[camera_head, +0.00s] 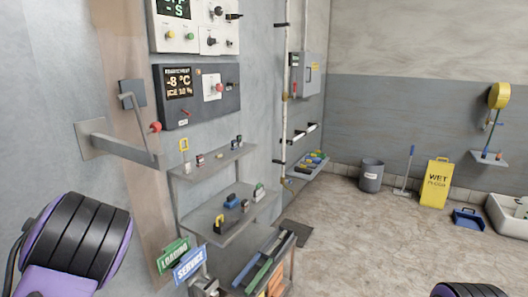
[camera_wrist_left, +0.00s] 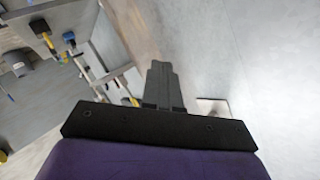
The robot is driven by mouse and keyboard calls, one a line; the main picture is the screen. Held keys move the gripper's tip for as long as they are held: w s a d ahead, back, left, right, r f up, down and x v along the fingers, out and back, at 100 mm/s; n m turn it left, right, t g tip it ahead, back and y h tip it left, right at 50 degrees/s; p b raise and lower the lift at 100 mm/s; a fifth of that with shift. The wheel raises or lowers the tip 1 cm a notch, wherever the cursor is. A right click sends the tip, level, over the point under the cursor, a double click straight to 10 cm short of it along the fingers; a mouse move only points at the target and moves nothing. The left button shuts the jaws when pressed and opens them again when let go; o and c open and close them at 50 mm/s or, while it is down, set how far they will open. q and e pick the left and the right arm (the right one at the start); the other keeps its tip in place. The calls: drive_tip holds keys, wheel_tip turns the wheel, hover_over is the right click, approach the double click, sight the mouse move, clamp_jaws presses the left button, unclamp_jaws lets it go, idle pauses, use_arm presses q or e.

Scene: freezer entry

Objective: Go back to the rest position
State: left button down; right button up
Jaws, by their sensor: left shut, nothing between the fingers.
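My left gripper (camera_wrist_left: 160,70) shows in the left wrist view with its dark fingers together and nothing between them. It points toward the pale grey wall, near a small grey bracket at its right. In the head view only the black and purple links of my left arm show at the lower left; its fingers are out of the frame. A small part of my right arm shows at the bottom right, and my right gripper is not seen.
A lever with a red knob (camera_head: 156,127) stands out from the left wall beside control panels (camera_head: 200,97). Shelves (camera_head: 232,212) with small items jut out below. A yellow wet floor sign (camera_head: 434,184) and a grey bin (camera_head: 371,178) stand farther back. The floor at right centre is clear.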

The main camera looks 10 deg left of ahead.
use_arm(q)
drive_tip(key=s+d+f+n+g, duration=0.2)
drive_tip(key=s+d+f+n, duration=0.25)
drive_tip(key=s+f, duration=0.4)
drive_tip(key=s+d+f+n+g, duration=0.1)
drive_tip(key=s+d+f+n, duration=0.35)
drive_tip(key=f, duration=0.75)
drive_tip(key=s+d+f+g+h, duration=0.1)
drive_tip(key=s+d+f+g, duration=0.2)
drive_tip(key=s, duration=1)
drive_tip(key=s+d+f+g+h, duration=0.1)
drive_tip(key=s+d+f+g, duration=0.2)
drive_tip(key=s+d+f, duration=0.6)
drive_tip(key=s+d, duration=0.2)
drive_tip(key=s, duration=0.2)
drive_tip(key=shift+s+f+n+g, duration=0.15)
drive_tip(key=shift+n+g, duration=0.25)
